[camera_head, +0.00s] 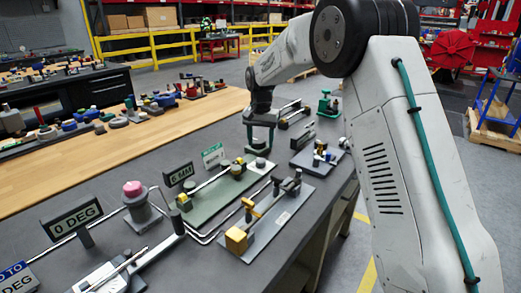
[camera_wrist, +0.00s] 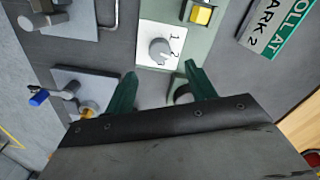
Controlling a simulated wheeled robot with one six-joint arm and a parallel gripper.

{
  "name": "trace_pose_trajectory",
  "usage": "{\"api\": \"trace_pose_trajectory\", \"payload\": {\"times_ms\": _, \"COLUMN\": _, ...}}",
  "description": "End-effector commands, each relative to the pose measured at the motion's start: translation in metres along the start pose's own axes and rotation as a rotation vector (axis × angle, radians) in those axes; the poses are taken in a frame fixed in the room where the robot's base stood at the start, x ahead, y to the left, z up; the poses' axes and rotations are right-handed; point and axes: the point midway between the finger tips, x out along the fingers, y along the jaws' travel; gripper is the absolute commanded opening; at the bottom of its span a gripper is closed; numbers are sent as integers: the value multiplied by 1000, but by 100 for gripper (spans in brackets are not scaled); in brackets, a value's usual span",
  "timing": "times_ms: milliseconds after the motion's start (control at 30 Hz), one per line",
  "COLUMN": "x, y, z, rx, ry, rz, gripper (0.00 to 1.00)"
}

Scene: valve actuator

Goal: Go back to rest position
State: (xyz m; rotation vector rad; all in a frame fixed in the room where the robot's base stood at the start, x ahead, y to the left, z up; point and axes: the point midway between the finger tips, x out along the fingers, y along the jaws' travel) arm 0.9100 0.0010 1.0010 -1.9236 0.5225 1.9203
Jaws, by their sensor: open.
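My gripper (camera_head: 261,148) hangs from my arm over the dark workbench (camera_head: 140,265), above the far end of a green base plate (camera_head: 215,200). In the wrist view, my gripper (camera_wrist: 160,76) has its two green fingers spread apart, with nothing held between them. Just past the fingertips is a round grey knob (camera_wrist: 158,50) on a white plate marked 1 and 2. The fingers do not appear to touch the knob. A small round part next to the right finger is partly hidden.
A grey plate with yellow blocks (camera_head: 237,240) stands near the bench's front edge. Signs reading "0 DEG" (camera_head: 72,219) and "6 MM" (camera_head: 179,174) stand up from the bench. A green fixture (camera_head: 328,104) stands at the far end. A wooden bench (camera_head: 170,128) runs behind.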

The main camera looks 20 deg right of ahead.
Motion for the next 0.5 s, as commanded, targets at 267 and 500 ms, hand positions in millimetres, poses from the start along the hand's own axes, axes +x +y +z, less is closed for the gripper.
{"api": "trace_pose_trajectory", "payload": {"times_ms": 267, "x": -8, "y": 0, "z": 0, "rx": 0, "ry": -1, "rz": 0, "gripper": 55}}
{"api": "trace_pose_trajectory", "payload": {"times_ms": 500, "x": -8, "y": 0, "z": 1, "rx": -36, "ry": -3, "rz": 2, "gripper": 55}}
